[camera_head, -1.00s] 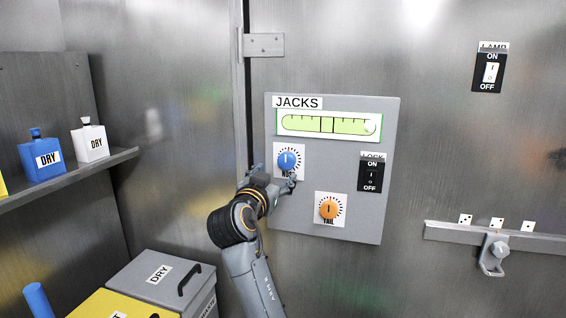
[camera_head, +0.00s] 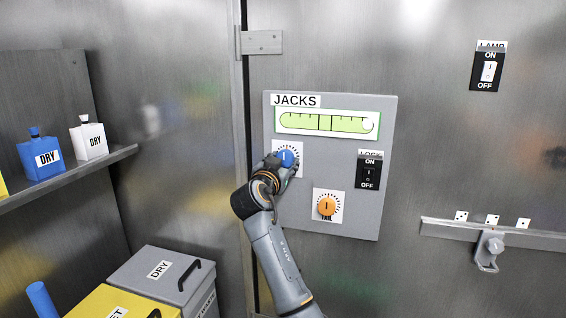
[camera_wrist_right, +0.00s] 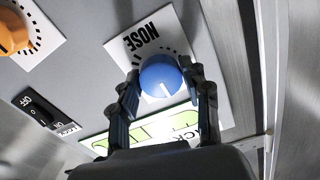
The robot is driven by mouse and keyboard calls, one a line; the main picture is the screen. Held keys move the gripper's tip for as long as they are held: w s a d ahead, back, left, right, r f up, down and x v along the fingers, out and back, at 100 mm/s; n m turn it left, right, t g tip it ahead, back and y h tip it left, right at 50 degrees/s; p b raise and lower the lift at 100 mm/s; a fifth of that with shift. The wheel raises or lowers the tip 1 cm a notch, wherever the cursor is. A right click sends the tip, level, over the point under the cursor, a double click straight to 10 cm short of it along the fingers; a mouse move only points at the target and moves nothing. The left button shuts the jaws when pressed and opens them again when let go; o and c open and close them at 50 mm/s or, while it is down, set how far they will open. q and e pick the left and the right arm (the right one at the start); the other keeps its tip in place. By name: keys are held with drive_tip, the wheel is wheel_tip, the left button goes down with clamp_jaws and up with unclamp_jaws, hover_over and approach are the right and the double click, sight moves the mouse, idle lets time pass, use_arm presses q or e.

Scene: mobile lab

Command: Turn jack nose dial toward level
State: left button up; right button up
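The blue nose dial (camera_head: 285,157) sits on its white scale plate at the left of the grey JACKS panel (camera_head: 350,225). It also shows in the right wrist view (camera_wrist_right: 158,74), its white mark pointing toward the level window. My right gripper (camera_wrist_right: 160,72) has a finger on each side of this dial, both tips at its edge, and seems shut on it. In the head view my right gripper (camera_head: 284,161) hides the dial's lower part. The green level window (camera_head: 325,123) is above, with a pale round bubble at its right end. My left gripper is not in view.
The orange tail dial (camera_head: 327,205) is below right, and the lock switch (camera_head: 369,172) is to the right. A lamp switch (camera_head: 488,66) and a latch bar (camera_head: 550,240) are farther right. Bottles stand on a shelf at left, above lidded boxes.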

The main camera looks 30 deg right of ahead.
drive_tip(key=c, duration=0.5)
drive_tip(key=shift+n, duration=0.4)
drive_tip(key=n+p, duration=0.2)
drive_tip(key=n, duration=0.1)
drive_tip(key=shift+r+n, duration=0.15)
drive_tip(key=shift+n, duration=0.15)
drive_tip(key=n+p, duration=0.3)
drive_tip(key=n, duration=0.1)
drive_tip(key=shift+s+n, duration=0.1)
drive_tip(key=shift+n, duration=0.2)
drive_tip(key=n+p, duration=0.5)
drive_tip(key=n, duration=0.1)
drive_tip(key=shift+r, duration=0.15)
drive_tip(key=n+p, duration=0.3)
drive_tip(key=shift+d+n, duration=0.1)
drive_tip(key=shift+n, duration=0.3)
drive_tip(key=shift+n+p, duration=0.4)
drive_tip(key=shift+n, duration=0.1)
drive_tip(key=shift+f, duration=0.2)
